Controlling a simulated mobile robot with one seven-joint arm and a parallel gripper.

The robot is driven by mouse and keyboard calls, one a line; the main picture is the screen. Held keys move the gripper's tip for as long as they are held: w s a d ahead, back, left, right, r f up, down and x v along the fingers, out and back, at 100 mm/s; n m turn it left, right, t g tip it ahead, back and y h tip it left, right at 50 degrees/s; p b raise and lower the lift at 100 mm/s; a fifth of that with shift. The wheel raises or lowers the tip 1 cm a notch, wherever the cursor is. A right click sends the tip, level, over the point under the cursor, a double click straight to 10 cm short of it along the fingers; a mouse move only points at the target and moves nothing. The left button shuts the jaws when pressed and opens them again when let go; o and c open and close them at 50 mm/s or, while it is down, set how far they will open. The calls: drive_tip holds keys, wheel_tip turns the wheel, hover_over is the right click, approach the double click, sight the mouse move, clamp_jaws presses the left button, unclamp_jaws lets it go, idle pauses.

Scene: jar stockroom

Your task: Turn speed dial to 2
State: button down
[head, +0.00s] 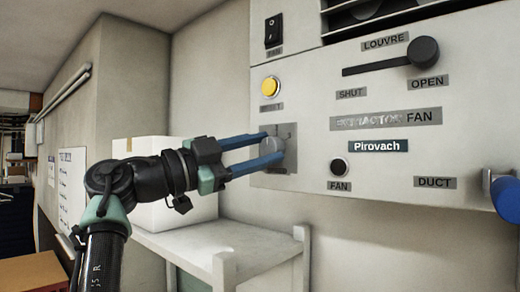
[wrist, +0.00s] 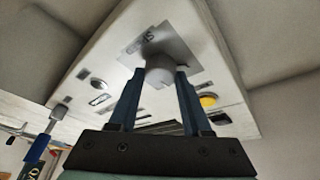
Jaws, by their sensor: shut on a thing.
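The speed dial is a grey-white round knob (head: 268,148) on a grey plate (head: 289,133) at the lower left of the extractor fan panel (head: 310,105). In the wrist view the dial (wrist: 160,72) sits between the two blue fingers, with the word SPEED on the plate above it. My gripper (head: 272,148) reaches in from the left and is shut on the dial; it also shows in the wrist view (wrist: 160,78). The fingers hide part of the plate's scale, so I cannot read where the dial points.
Above the dial are a yellow button (head: 271,87) and a black rocker switch (head: 273,30). A louvre lever (head: 422,52) and a black FAN knob (head: 339,167) lie to the right. A blue handle (head: 507,198) juts out at far right. A white box (head: 150,200) stands on a bench (head: 215,245) below.

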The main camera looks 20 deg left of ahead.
drive_tip(key=shift+c, duration=1.8)
unclamp_jaws()
drive_tip(key=shift+s+a+f+b, duration=0.2)
drive_tip(key=shift+s+a+b, duration=0.05)
drive_tip(key=shift+b, duration=0.05)
drive_tip(key=b+v, duration=0.6)
drive_tip(key=v, duration=0.6)
drive_tip(key=shift+s, duration=0.1)
